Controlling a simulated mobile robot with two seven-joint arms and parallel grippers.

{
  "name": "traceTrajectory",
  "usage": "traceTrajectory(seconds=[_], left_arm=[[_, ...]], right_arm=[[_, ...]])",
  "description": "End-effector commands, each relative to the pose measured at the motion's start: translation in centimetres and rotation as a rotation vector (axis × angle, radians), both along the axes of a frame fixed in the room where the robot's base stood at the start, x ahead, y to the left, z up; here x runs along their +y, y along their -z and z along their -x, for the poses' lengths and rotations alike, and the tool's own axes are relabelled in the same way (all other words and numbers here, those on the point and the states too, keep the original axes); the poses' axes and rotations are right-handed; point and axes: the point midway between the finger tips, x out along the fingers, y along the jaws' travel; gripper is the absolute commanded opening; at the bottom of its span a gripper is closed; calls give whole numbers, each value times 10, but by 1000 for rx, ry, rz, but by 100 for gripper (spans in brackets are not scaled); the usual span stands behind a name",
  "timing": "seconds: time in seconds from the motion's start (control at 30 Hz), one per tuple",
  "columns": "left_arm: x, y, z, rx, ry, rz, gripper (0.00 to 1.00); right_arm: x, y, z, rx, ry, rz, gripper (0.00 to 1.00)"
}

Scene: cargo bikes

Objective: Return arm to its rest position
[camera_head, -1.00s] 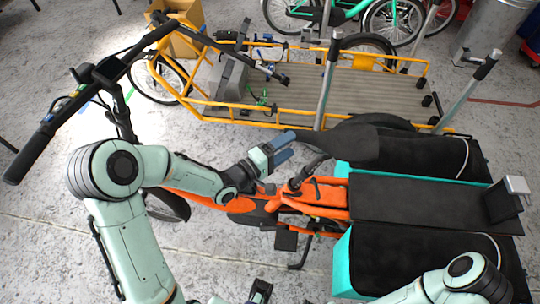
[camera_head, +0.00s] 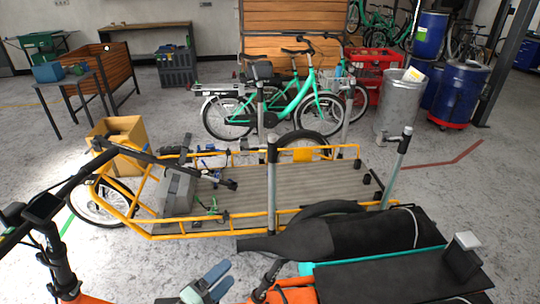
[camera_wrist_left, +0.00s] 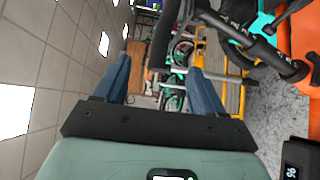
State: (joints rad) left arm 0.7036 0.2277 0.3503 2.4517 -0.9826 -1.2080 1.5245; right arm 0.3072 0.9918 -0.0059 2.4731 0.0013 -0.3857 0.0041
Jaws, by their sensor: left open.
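My left gripper (camera_head: 225,275) shows at the lower edge of the head view, above the orange bike (camera_head: 292,291). Its blue-grey fingers stand apart with nothing between them. In the left wrist view the two open fingers (camera_wrist_left: 160,66) show with a gap, and the yellow cargo bike (camera_wrist_left: 230,88) lies beyond them. Most of my left arm is below the head view, so its full pose is hidden. My right gripper is outside both views.
The yellow cargo bike with a flat deck (camera_head: 245,187) stands just beyond the orange bike. A black handlebar (camera_head: 62,187) is at left. Black side bags (camera_head: 340,235) are at right. A cardboard box (camera_head: 120,140), green bikes (camera_head: 285,100) and a metal bin (camera_head: 400,105) stand farther back.

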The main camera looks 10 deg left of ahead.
Motion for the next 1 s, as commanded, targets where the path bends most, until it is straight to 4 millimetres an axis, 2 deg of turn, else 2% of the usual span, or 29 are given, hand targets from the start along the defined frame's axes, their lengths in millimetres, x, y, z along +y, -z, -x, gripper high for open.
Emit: traceTrajectory(seconds=[0.07, 0.17, 0.27, 0.33, 0.4, 0.47, 0.5, 0.57, 0.6, 0.7, 0.8, 0.9, 1.0], left_arm=[[0, 6, -1, 14, -9, -12, 70], [2, 34, -4, 76, -44, -74, 70], [1, 86, -2, 204, -74, -204, 70], [-4, 132, 10, 321, -61, -320, 70], [-11, 176, 30, 443, -14, -439, 70], [-19, 210, 52, 543, 52, -534, 70], [-25, 230, 70, 606, 108, -596, 70], [-34, 256, 99, 695, 205, -679, 70], [-40, 271, 120, 749, 276, -729, 70], [-52, 297, 170, 858, 455, -821, 70], [-60, 309, 209, 928, 606, -876, 70], [-63, 315, 234, 965, 705, -903, 70], [-65, 317, 245, 981, 751, -913, 70]], right_arm=[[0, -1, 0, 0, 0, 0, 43], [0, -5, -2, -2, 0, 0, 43], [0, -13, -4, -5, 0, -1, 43], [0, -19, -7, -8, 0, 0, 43], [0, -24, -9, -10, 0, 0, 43], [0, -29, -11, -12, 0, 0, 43], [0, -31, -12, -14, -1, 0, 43], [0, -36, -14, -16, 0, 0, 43], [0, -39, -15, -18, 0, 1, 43], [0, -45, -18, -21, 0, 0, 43], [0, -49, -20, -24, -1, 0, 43], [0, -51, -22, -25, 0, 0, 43], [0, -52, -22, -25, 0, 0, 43]])
